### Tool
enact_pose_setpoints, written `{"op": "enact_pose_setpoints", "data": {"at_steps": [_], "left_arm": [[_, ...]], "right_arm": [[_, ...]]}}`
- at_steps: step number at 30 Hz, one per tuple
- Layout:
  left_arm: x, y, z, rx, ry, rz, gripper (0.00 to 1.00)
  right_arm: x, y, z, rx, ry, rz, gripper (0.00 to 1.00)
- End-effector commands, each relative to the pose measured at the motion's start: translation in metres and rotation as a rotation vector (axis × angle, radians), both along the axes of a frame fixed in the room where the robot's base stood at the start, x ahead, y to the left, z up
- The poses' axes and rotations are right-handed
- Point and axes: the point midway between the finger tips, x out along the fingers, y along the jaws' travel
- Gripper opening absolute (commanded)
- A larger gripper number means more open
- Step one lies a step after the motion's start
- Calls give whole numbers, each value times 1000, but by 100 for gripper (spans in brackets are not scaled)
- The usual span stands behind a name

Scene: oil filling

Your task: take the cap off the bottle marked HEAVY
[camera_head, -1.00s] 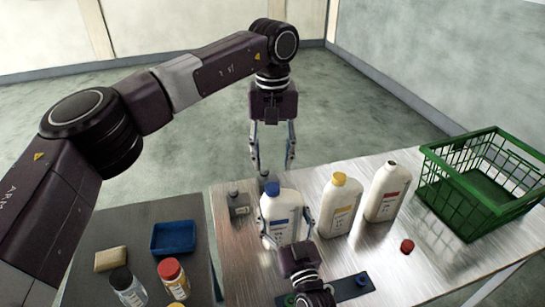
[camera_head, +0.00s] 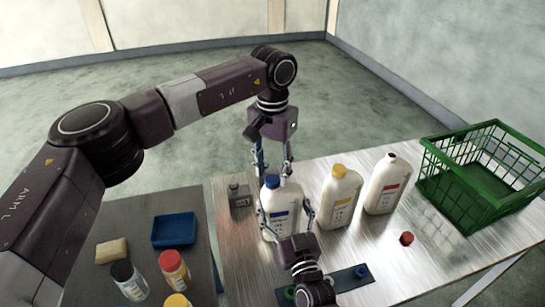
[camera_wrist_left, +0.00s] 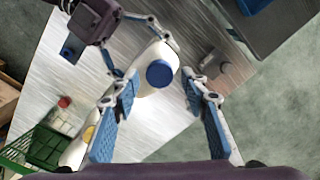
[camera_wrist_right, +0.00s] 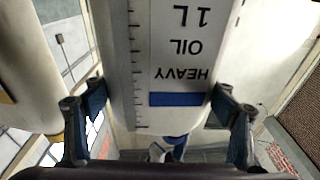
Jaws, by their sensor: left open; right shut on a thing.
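The bottle marked HEAVY (camera_wrist_right: 195,50) is white with a blue band on its label. It stands upright on the metal table in the head view (camera_head: 271,205), its blue cap (camera_head: 271,181) still on top. My right gripper (camera_head: 287,212) is shut around the bottle's body from the near side, and its fingers flank the label in the right wrist view (camera_wrist_right: 157,95). My left gripper (camera_head: 274,172) is open and points down over the cap. In the left wrist view the cap (camera_wrist_left: 160,73) lies between the spread fingers; contact cannot be told.
To the right stand a yellow-capped bottle (camera_head: 340,200) and an uncapped bottle with a red label (camera_head: 387,188). A dark strip (camera_head: 345,279) lies in front.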

Motion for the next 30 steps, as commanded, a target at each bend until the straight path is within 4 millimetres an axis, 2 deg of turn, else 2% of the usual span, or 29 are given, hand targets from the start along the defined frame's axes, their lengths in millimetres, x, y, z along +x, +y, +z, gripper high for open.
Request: {"op": "enact_pose_setpoints", "data": {"at_steps": [5, 14, 25, 30], "left_arm": [[0, 0, -15, 0, 1, 1, 41], [0, 0, -17, -1, 0, 1, 41], [0, 0, -17, -1, 0, 1, 2], [0, 0, -17, -1, 0, 29, 0]], "right_arm": [[0, 0, 0, 0, -1, 0, 10], [0, 0, 0, 0, -1, 0, 10], [0, 0, 0, 0, -1, 0, 10], [0, 0, 0, 0, -1, 0, 10]]}}
